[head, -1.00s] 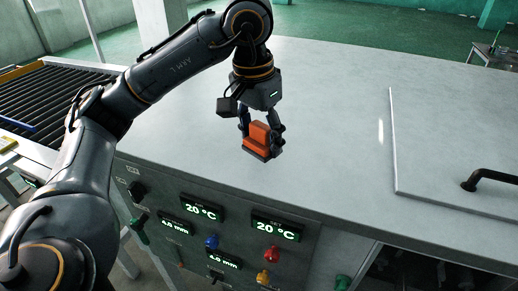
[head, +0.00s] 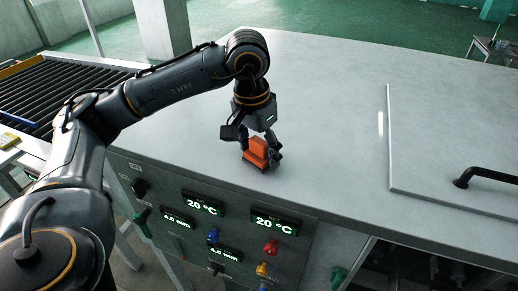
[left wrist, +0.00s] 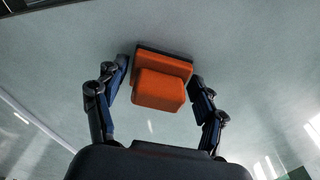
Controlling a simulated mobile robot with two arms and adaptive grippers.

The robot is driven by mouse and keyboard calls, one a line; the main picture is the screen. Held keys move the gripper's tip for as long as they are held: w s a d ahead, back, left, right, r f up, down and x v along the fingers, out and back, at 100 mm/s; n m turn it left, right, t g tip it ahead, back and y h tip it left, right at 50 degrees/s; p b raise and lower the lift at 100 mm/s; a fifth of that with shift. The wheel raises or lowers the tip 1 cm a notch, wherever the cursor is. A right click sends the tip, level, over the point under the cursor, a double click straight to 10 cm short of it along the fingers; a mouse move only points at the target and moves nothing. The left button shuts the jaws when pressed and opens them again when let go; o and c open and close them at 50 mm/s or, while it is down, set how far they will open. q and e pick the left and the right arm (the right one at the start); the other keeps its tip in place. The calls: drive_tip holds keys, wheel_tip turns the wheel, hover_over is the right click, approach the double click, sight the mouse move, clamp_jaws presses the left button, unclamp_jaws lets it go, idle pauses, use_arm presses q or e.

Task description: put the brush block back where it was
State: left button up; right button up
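The brush block (head: 256,154) is orange with a stepped shape and a dark base. My left gripper (head: 261,155) points down at the grey machine top (head: 320,110), near its front edge, with a finger on each side of the block. The block is at or just above the surface; contact is hard to tell. My right gripper is not in view.
A raised panel (head: 450,150) with a black handle (head: 487,174) lies at the right. The front face carries displays (head: 203,203) and coloured knobs. A roller conveyor (head: 50,92) is at the left. The machine top around the block is clear.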

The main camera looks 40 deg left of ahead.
sight(259, 142)
use_arm(q)
drive_tip(key=shift+o, duration=0.2)
drive_tip(key=shift+r, duration=0.15)
drive_tip(key=r, duration=0.2)
drive_tip(key=r+b, duration=0.1)
drive_tip(key=r, duration=0.2)
drive_tip(key=shift+s+r, duration=0.3)
drive_tip(key=shift+r, duration=0.1)
wheel_tip(259, 142, up, 6)
drive_tip(key=shift+s+p, duration=0.4)
drive_tip(key=shift+p, duration=0.05)
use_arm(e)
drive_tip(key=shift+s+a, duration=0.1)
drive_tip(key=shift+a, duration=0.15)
use_arm(q)
drive_tip(key=shift+a, duration=0.1)
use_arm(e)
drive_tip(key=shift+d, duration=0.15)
